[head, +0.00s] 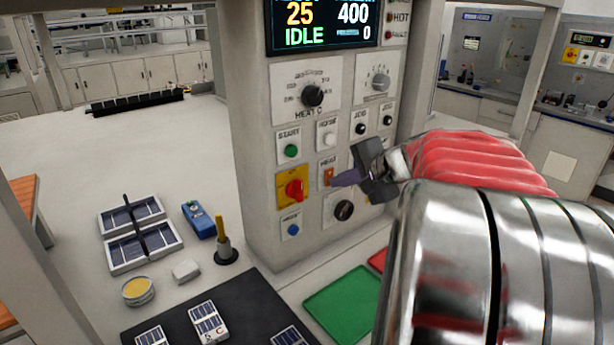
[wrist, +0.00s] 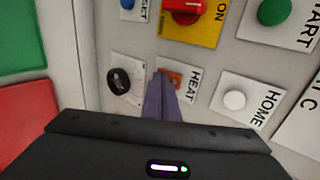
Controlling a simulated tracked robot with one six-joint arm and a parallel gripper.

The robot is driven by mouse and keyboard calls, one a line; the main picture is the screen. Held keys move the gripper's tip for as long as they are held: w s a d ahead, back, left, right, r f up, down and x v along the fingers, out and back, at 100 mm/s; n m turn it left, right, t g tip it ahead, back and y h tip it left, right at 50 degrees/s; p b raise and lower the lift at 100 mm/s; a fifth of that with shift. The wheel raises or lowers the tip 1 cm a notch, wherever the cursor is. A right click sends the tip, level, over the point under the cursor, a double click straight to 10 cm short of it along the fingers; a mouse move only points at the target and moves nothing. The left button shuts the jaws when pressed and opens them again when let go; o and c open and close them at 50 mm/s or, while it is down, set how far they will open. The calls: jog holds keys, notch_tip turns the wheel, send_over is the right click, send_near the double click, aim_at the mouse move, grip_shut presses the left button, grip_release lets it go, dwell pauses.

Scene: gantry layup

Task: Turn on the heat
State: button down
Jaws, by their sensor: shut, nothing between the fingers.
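The heat switch (head: 328,175) is an orange rocker on a white plate marked HEAT, on the front of the control column. My gripper (head: 338,181) is shut and empty, with its purple fingertips right at the switch. In the wrist view the shut fingers (wrist: 162,88) overlap the left part of the orange switch (wrist: 176,79); I cannot tell whether they touch it. The display (head: 322,22) reads 25, 400 and IDLE. The HEAT C dial (head: 312,95) is above the switch.
Around the switch are a red knob on a yellow plate (head: 294,189), a green START button (head: 291,151), a white HOME button (head: 329,139) and a black knob (head: 344,210). A table with trays (head: 142,246) and a green mat (head: 340,305) lies below.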

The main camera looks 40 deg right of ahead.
jog(key=shift+w+f, duration=0.1)
dwell(0.3)
jog(key=shift+r, duration=0.9)
